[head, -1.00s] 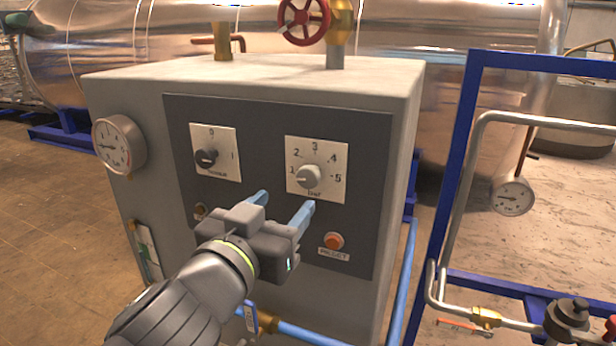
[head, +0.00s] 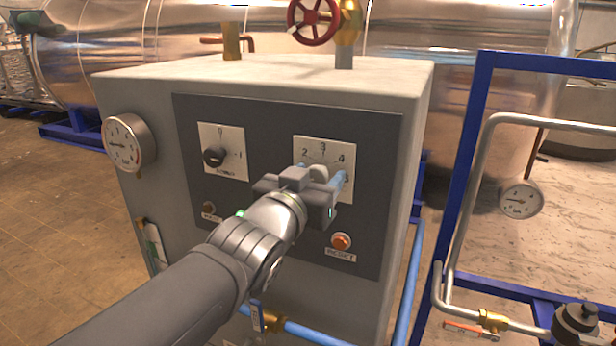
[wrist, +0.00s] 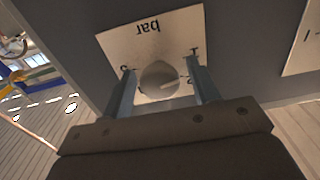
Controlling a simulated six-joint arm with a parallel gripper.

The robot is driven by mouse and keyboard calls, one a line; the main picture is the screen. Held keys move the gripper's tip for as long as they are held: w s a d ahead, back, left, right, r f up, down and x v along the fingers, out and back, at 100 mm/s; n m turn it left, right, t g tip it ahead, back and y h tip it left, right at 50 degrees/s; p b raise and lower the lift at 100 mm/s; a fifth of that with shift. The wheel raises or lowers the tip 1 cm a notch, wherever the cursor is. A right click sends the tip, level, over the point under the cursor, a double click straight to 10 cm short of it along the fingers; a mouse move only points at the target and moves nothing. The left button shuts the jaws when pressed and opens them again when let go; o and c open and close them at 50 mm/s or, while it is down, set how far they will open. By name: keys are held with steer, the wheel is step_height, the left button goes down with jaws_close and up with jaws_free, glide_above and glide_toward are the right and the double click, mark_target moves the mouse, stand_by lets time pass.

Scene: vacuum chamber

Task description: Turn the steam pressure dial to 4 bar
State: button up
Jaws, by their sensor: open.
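The steam pressure dial's white plate (head: 322,147) is on the dark front panel. In the head view 2, 3 and 4 are readable, and my gripper hides the knob. In the wrist view the plate (wrist: 150,35) shows upside down, with "bar" at the top. The round grey knob (wrist: 158,80) sits between my two fingers, with a gap on each side. A pale mark shows at its right, on the side of the 1. My gripper (head: 320,177) is open at the dial, its fingers around the knob; it also shows in the wrist view (wrist: 162,88).
A black selector knob (head: 214,157) is left of the dial. An orange reset button (head: 341,241) is below it. A round gauge (head: 128,143) is on the cabinet's left side, and a red valve wheel (head: 313,20) is above. A blue frame (head: 462,160) stands at the right.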

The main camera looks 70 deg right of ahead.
steer(key=c, duration=0.9)
